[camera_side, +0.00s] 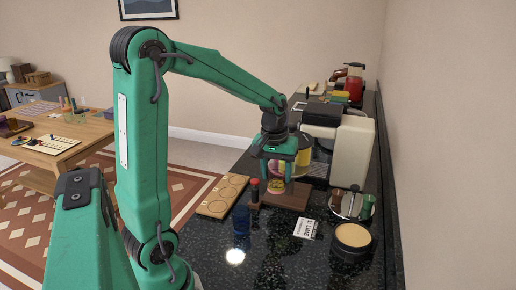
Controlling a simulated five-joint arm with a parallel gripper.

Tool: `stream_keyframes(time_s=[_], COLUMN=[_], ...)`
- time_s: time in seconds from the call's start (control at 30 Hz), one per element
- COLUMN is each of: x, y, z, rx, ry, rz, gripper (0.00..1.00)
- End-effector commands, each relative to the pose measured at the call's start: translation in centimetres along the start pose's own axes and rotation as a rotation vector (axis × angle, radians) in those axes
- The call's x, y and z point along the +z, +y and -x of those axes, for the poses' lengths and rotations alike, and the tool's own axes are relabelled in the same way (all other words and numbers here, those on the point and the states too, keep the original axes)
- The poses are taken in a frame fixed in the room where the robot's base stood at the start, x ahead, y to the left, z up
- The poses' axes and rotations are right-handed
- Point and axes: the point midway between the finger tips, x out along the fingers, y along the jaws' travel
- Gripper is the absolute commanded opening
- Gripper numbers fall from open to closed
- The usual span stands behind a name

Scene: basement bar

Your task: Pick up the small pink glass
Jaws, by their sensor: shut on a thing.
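The small pink glass (276,184) is on the dark counter's far half, in front of the coffee machine. My gripper (278,175) points down from above and is shut on it, with green fingers on its sides. The fingers hide part of the glass. The glass is over or beside a brown wooden board (290,197). I cannot tell whether its base touches the board.
A cream coffee machine (352,150) stands right behind the gripper, with a yellow container (304,150) close by. A red-topped bottle (254,190), a wooden tray (222,196), a blue glass (241,221), a white card (306,228) and a round tin (352,240) are nearby.

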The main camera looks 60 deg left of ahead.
Motion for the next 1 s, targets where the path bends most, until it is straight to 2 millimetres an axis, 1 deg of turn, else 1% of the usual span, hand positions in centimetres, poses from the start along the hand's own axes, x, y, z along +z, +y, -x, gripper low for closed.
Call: stream_keyframes(time_s=[0.1, 0.37, 1.0], x=[-0.07, -0.13, -0.11], y=[0.03, 0.06, 0.05], z=[0.53, 1.08, 1.16], rx=[0.001, 0.001, 0.0], ry=[0.001, 0.002, 0.001], rz=[0.0, 0.0, 0.0], gripper=[0.18, 0.18, 0.18])
